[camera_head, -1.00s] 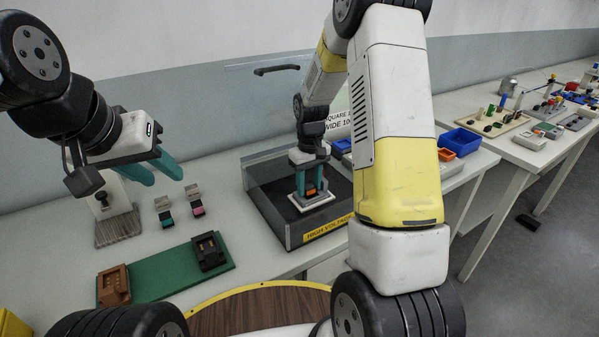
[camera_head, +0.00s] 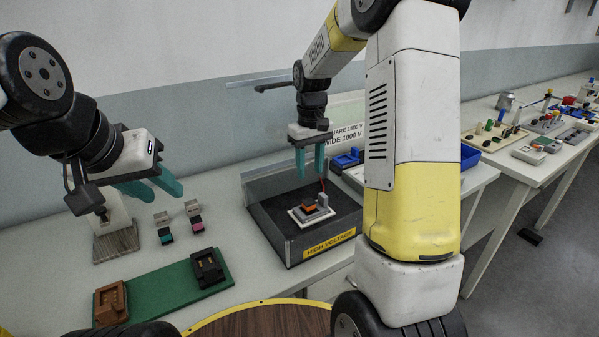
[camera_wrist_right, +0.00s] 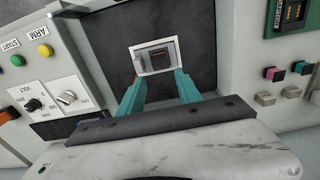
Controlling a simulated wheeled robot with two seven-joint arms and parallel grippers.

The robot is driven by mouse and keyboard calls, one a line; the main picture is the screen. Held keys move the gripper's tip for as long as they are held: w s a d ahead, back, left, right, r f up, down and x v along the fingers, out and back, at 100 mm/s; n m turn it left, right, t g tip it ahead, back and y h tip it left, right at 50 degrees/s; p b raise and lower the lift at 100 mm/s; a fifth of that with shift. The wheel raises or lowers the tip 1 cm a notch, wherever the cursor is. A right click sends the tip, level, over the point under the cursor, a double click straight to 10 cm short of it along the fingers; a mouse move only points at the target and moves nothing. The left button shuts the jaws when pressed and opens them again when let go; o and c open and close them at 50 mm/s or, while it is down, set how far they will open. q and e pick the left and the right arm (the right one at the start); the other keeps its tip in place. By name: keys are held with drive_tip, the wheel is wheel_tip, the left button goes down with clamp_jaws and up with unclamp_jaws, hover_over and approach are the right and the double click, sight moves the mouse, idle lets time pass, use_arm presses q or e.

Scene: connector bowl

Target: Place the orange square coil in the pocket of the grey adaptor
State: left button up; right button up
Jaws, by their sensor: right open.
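The grey adaptor (camera_head: 325,214) sits on the dark floor of the high-voltage tray; it also shows in the right wrist view (camera_wrist_right: 140,68). The orange square coil (camera_head: 308,205) is at the adaptor, beside an upright grey block. Whether it is fully seated in the pocket I cannot tell; in the wrist view that area is small and dark. My right gripper (camera_head: 311,176) is open and empty, above the coil and apart from it; its teal fingers show in the wrist view (camera_wrist_right: 160,78). My left gripper (camera_head: 165,192) is open and empty over the bench at the left.
The clear-walled tray (camera_head: 272,232) carries a "HIGH VOLTAGE" label. A green board (camera_head: 160,288) with brown and black sockets lies left. Two small connectors (camera_head: 193,218) stand behind it. A blue bin (camera_head: 470,157) is at the right. A panel with knobs (camera_wrist_right: 45,95) flanks the tray.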

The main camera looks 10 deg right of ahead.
drive_tip(key=s+r+m+t+y, duration=0.1)
drive_tip(key=s+r+m+t, duration=0.15)
drive_tip(key=s+r, duration=0.95)
drive_tip(key=s+a+r+t+y, duration=0.1)
drive_tip(key=s+a+t, duration=0.1)
drive_tip(key=s, duration=1)
drive_tip(key=shift+s+r+m+t, duration=0.15)
drive_tip(key=shift+r+m+t, duration=0.3)
drive_tip(key=shift+t, duration=0.4)
drive_tip(key=shift+a, duration=0.1)
